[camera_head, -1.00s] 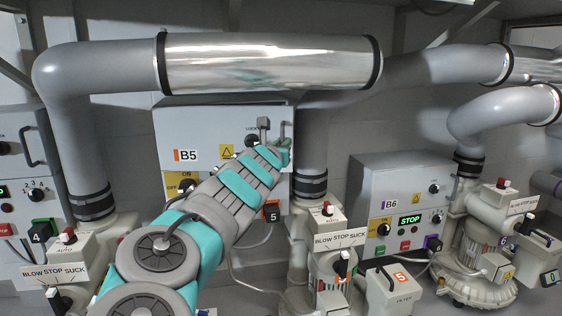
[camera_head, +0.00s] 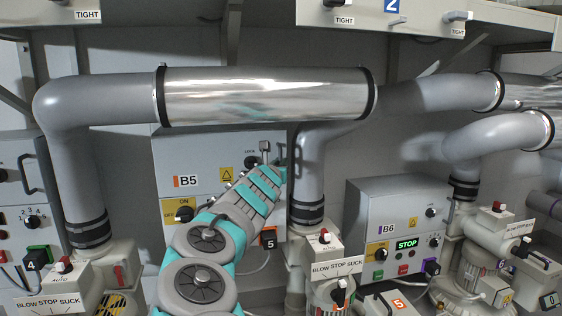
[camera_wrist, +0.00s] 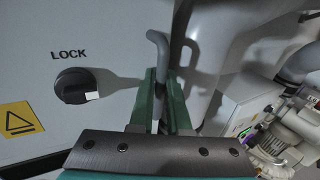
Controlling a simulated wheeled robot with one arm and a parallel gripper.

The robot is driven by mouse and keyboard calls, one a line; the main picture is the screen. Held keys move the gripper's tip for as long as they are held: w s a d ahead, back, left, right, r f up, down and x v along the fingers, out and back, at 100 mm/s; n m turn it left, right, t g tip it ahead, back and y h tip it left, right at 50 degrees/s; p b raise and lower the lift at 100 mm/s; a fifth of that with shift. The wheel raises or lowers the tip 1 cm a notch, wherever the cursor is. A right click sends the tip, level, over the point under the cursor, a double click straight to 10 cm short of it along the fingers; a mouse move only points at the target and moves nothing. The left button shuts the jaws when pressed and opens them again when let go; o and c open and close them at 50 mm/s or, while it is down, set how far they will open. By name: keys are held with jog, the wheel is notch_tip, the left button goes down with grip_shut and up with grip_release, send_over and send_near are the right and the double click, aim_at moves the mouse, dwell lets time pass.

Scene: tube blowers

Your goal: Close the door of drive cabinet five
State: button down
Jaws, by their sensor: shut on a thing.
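Drive cabinet five, marked B5 (camera_head: 200,155), is a light grey box under the shiny duct in the head view. Its front carries a LOCK knob, black and round, in the wrist view (camera_wrist: 75,86), left of a grey bar handle (camera_wrist: 160,48). The handle also shows in the head view (camera_head: 265,146). My gripper (camera_wrist: 161,95) has its green fingers on both sides of the handle's lower part and is shut on it. In the head view my gripper (camera_head: 279,165) is at the door's right edge. My arm covers the lower front. I cannot tell whether the door stands slightly ajar.
A grey pipe (camera_head: 308,175) runs close beside the cabinet's right edge. Cabinet B6 (camera_head: 385,205) stands further right. A shiny duct (camera_head: 265,95) crosses above. Blower valves with BLOW STOP SUCK plates (camera_head: 337,268) stand in front, low down.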

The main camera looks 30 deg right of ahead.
jog(key=shift+w+a+r, duration=0.15)
jog(key=shift+w+r, duration=0.05)
jog(key=shift+w, duration=0.4)
jog(key=shift+r+p, duration=0.15)
jog(key=shift+p, duration=0.15)
jog(key=c, duration=1.2)
grip_release()
jog(key=shift+o, duration=0.2)
jog(key=b+v, duration=0.2)
jog(key=v, duration=0.5)
jog(key=shift+s+f, duration=0.35)
jog(key=shift+s, duration=0.05)
jog(key=shift+s, duration=0.15)
